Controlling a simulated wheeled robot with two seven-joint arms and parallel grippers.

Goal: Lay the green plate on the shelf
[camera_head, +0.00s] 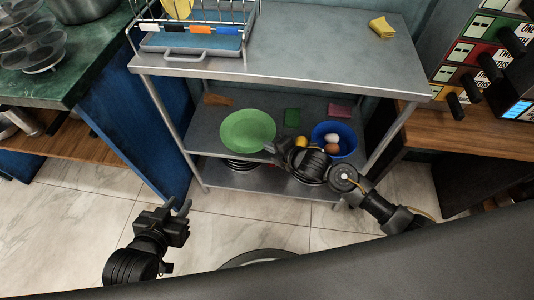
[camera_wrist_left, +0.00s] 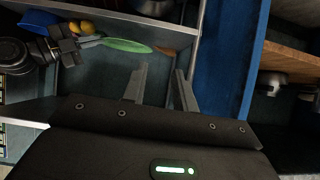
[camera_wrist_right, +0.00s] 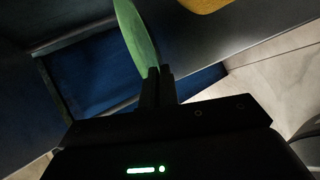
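The green plate (camera_head: 247,130) is at the front left of the steel cart's middle shelf (camera_head: 205,140), overlapping the shelf's front edge. It looks nearly flat in the left wrist view (camera_wrist_left: 127,46); I cannot tell whether it touches the shelf. My right gripper (camera_head: 272,149) is shut on the plate's right edge. In the right wrist view its fingers (camera_wrist_right: 158,86) are close together at the rim of the plate (camera_wrist_right: 136,38). My left gripper (camera_head: 182,207) is open and empty, low in front of the cart; its fingers (camera_wrist_left: 160,88) stand apart in the left wrist view.
A blue bowl (camera_head: 349,148) with eggs stands on the shelf's right. A green block (camera_head: 292,117), a pink block (camera_head: 340,111) and a brown item (camera_head: 217,99) lie farther back. The cart top (camera_head: 300,50) is above, with a dish rack (camera_head: 190,42) and a yellow sponge (camera_head: 382,27).

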